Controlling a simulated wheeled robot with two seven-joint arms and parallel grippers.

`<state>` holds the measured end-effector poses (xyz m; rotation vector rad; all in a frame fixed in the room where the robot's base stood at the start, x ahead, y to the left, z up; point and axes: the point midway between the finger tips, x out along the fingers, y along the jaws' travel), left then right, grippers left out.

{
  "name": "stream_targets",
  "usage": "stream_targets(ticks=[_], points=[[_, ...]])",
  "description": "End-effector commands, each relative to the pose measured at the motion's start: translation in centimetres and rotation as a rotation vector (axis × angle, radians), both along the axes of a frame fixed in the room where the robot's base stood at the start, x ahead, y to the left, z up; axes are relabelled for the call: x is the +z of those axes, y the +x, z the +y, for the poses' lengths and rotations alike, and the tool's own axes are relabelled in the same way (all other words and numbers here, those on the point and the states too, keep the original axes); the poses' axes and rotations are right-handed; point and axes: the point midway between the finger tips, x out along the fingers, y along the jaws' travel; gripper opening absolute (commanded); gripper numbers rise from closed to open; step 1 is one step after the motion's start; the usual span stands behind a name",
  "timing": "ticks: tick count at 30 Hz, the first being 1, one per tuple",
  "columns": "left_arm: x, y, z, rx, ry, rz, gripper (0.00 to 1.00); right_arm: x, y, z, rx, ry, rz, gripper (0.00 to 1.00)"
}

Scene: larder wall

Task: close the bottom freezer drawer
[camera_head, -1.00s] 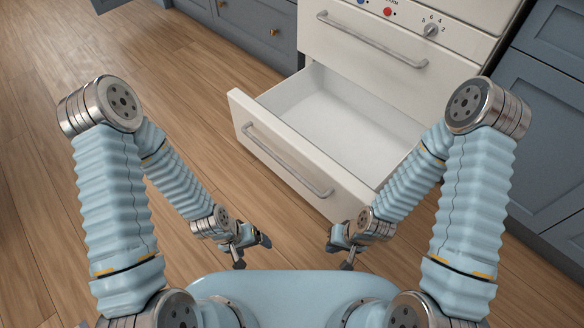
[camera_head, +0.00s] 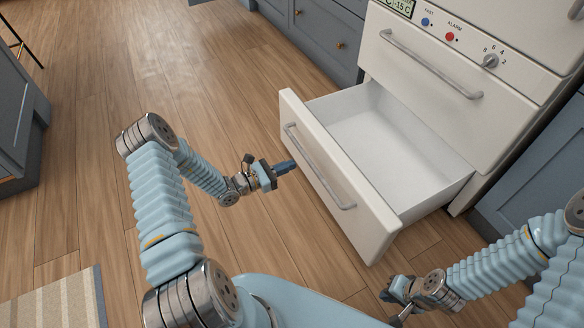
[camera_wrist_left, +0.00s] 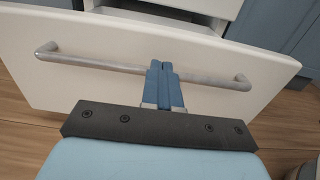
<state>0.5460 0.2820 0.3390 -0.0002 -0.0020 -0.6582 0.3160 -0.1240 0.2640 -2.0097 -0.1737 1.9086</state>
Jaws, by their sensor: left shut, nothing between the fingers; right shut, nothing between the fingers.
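The bottom freezer drawer (camera_head: 345,182) is pulled out, white and empty inside, with a grey bar handle (camera_head: 318,172) across its front. My left gripper (camera_head: 291,165) is shut and empty, just in front of the drawer front near the handle. In the left wrist view, the shut blue fingertips (camera_wrist_left: 164,68) overlap the middle of the handle (camera_wrist_left: 205,80); I cannot tell whether they touch it. My right gripper (camera_head: 389,295) is low, in front of and below the drawer's near right corner, apart from it; its fingertips are small in view.
A closed upper freezer drawer (camera_head: 440,85) with its own handle is above, under a control panel (camera_head: 470,45). Blue-grey cabinets (camera_head: 325,35) flank the freezer. Open wooden floor (camera_head: 200,90) lies to the left, with a striped rug (camera_head: 60,302) at lower left.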

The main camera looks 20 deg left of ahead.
Motion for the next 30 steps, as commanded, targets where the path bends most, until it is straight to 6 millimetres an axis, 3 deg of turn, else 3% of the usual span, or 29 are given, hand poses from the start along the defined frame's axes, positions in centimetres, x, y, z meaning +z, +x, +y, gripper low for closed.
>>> stream_targets(ticks=[9,15,30], points=[[0.0,5.3,-4.4,-0.006,-0.001,-0.001,0.0,-0.1,0.0,0.0,0.0,0.0,0.0,0.0],[0.0,7.5,-6.1,-0.005,0.001,0.001,0.0,-0.1,0.0,0.0,-0.001,0.0,0.0,0.0],[0.0,8.4,-6.7,-0.004,0.001,0.002,0.0,-0.1,0.0,0.0,-0.001,0.0,0.0,0.0]])
